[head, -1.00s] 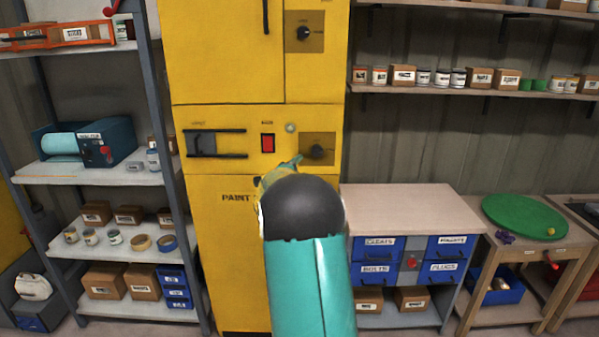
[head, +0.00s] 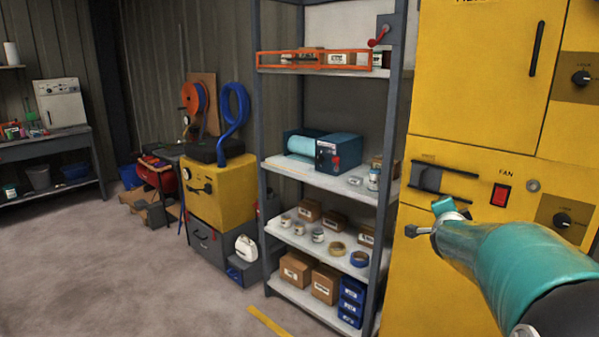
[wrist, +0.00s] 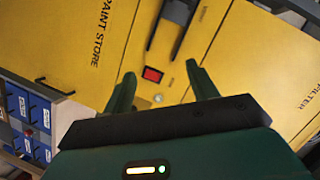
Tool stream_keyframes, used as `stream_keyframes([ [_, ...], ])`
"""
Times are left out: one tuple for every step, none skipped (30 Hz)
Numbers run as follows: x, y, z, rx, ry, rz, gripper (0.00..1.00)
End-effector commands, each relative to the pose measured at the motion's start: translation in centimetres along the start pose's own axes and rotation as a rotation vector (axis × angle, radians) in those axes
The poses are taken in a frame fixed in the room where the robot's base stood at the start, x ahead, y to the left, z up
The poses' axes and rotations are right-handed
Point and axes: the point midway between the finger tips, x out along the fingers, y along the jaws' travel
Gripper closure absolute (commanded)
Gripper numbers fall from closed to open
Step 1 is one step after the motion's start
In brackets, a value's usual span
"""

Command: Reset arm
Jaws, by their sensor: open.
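My arm reaches in from the right edge of the head view, in front of the yellow paint store cabinet (head: 455,100). My gripper (head: 418,231) is at the left end of the arm, near the cabinet's left edge. In the wrist view my gripper (wrist: 162,88) has its two green fingers spread apart with nothing between them. Beyond the fingers are the cabinet's red switch (wrist: 152,75) and a small round light (wrist: 157,98). The fingers look apart from the cabinet, though the distance is hard to judge.
A grey shelf rack (head: 318,180) with boxes, jars and tape stands left of the cabinet. Further left are a yellow machine (head: 222,190), a blue coiled hose (head: 233,108) and a workbench (head: 45,148). The floor (head: 120,285) at front left is clear, apart from a yellow strip (head: 268,322).

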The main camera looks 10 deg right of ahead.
Motion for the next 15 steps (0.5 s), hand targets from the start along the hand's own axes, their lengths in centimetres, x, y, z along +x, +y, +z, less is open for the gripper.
stream_keyframes([
  [-2.5, -1.5, 2.0, -0.066, -0.078, -0.014, 0.42],
  [-4.0, -2.0, 3.2, -0.11, -0.127, -0.016, 0.42],
  [-5.9, -2.5, 4.8, -0.171, -0.191, -0.02, 0.42],
  [-7.4, -2.7, 6.0, -0.216, -0.238, -0.022, 0.42],
  [-9.0, -2.9, 7.1, -0.262, -0.283, -0.026, 0.42],
  [-11.1, -3.0, 8.4, -0.326, -0.343, -0.03, 0.42],
  [-12.7, -2.9, 9.4, -0.374, -0.387, -0.032, 0.42],
  [-14.4, -2.7, 10.3, -0.422, -0.429, -0.035, 0.42],
  [-16.5, -2.3, 11.4, -0.488, -0.485, -0.039, 0.42],
  [-18.2, -2.0, 12.1, -0.538, -0.526, -0.041, 0.42],
  [-19.8, -1.5, 12.8, -0.588, -0.566, -0.043, 0.42],
  [-22.0, -0.8, 13.7, -0.656, -0.617, -0.046, 0.42],
  [-23.7, -0.2, 14.2, -0.706, -0.656, -0.047, 0.42],
  [-25.2, 0.5, 14.7, -0.757, -0.692, -0.049, 0.42],
  [-27.4, 1.6, 15.2, -0.826, -0.74, -0.05, 0.42],
])
